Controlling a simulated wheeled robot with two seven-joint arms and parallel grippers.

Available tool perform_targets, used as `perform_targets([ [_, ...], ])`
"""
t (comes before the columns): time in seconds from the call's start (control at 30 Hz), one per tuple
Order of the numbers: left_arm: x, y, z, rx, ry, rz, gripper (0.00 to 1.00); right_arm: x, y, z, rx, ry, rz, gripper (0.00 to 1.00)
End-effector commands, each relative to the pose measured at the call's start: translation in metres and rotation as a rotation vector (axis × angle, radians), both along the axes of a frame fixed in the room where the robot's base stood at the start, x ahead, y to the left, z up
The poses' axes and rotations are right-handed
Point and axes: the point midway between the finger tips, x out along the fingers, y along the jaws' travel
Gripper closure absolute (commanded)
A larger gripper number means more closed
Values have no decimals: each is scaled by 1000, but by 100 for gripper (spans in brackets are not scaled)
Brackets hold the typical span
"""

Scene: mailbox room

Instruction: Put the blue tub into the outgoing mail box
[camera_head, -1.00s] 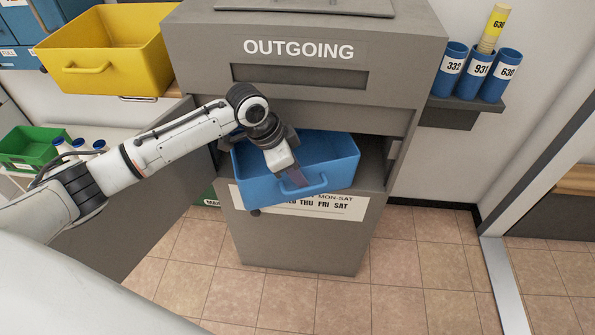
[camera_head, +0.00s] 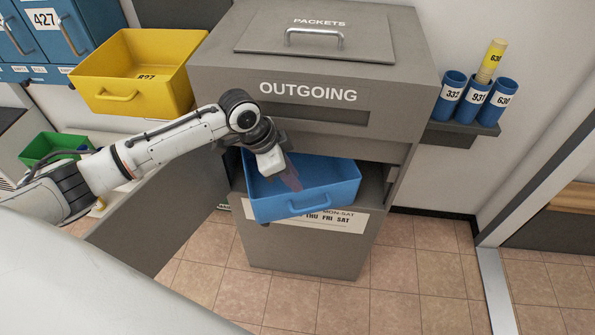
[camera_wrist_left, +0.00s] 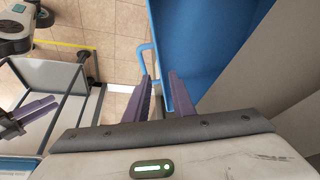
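The blue tub (camera_head: 335,188) sits tilted in the opening of the grey outgoing mail box (camera_head: 310,250), with its front part sticking out. Its handle (camera_head: 308,206) faces me. My left gripper (camera_head: 291,180) is over the tub near its front wall, fingers pointing down. In the left wrist view my left gripper (camera_wrist_left: 160,98) has its purple fingers apart, with the tub (camera_wrist_left: 205,40) at the right finger and the handle (camera_wrist_left: 146,55) close to the left finger. Any contact is unclear. My right gripper (camera_wrist_left: 28,117) shows at the left there, its fingers seeming apart and empty.
A yellow tub (camera_head: 135,80) stands on the counter at left, with a green tray (camera_head: 52,148) nearer. Blue tubes (camera_head: 470,100) stand on a wall shelf at right. The box has a lid with a handle (camera_head: 314,35). The tiled floor (camera_head: 420,270) is clear.

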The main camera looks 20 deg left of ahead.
Motion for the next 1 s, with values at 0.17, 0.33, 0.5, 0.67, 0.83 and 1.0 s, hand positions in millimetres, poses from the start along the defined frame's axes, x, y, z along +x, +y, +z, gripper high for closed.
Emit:
perform_targets([
  [0.17,-7,7,23,2,1,-1,78,2,2,19,2,-5,2,71],
  [0.33,-12,3,23,-11,-1,3,78,1,3,21,2,-1,5,71],
  [0.5,-33,-39,-19,-100,-37,48,78,0,3,20,1,1,6,71],
  [0.67,-69,-84,-63,-234,-106,180,78,0,3,20,2,1,6,71],
  [0.83,-119,-99,-96,-331,-170,380,78,0,3,20,1,1,7,71],
  [1.0,-175,-81,-118,-341,-226,571,78,0,3,20,1,1,7,71],
])
